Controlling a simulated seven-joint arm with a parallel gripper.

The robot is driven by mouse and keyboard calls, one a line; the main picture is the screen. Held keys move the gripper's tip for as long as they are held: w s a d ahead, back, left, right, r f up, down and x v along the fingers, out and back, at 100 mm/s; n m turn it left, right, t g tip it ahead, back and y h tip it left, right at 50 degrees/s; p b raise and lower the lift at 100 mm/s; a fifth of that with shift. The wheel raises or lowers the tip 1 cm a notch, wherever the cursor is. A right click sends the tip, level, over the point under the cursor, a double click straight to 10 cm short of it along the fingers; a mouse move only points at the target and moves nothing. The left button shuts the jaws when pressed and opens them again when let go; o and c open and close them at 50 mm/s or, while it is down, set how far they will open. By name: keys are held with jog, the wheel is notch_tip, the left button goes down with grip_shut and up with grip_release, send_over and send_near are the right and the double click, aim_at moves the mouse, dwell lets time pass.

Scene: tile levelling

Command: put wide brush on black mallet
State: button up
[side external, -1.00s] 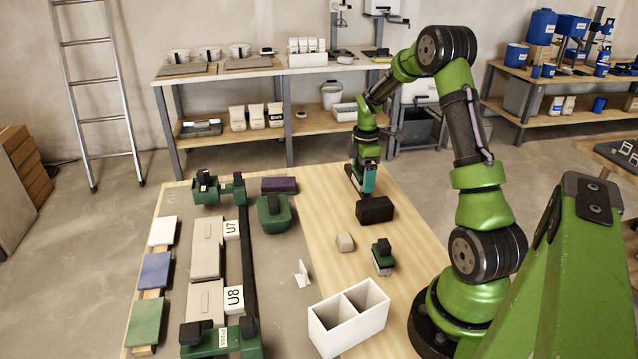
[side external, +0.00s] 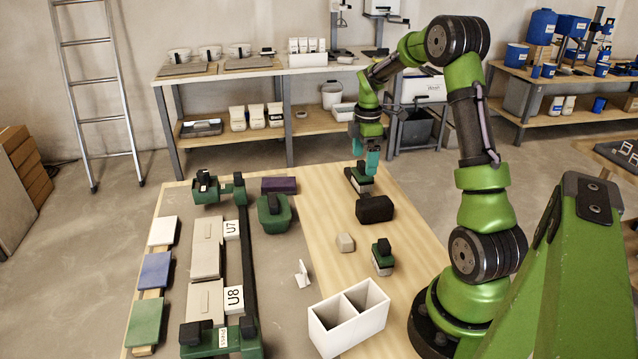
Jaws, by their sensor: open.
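A low piece with a black knob, a green body and a pale lower edge (side external: 364,187) lies at the far right of the table; it looks like the wide brush, though I cannot be sure. Something dark and long shows beside or under it. A black block (side external: 375,209), possibly the head of the black mallet, lies just in front of it. Whether the two touch is unclear. My gripper (side external: 367,166) points down, open, with its teal fingertips just above the knobbed piece. The fingers partly hide its far end.
A second green piece with a black knob (side external: 382,257), a grey block (side external: 345,242) and a white two-compartment box (side external: 348,317) stand nearer. A green-framed fixture (side external: 248,270) with tiles marked U7 and U8 is at left. Bare wood surrounds the grey block.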

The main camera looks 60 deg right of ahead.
aim_at(364, 164)
notch_tip(364, 164, up, 6)
jog(key=shift+f, duration=0.1)
jog(key=shift+a+r, duration=0.15)
jog(key=shift+r, duration=0.2)
jog(key=a+r+m+t, duration=0.2)
jog(key=a+r+m, duration=0.15)
jog(key=a, duration=0.55)
jog(key=a+r+m+t, duration=0.2)
jog(key=a+r, duration=0.2)
jog(key=a, duration=0.6)
jog(key=s+a+m+t+y, duration=0.2)
jog(key=s+a+m+t, duration=0.1)
jog(key=s+a+m, duration=0.4)
jog(key=s+a, duration=0.3)
jog(key=a, duration=0.3)
jog(key=shift+s+a, duration=0.15)
jog(key=shift+a, duration=0.25)
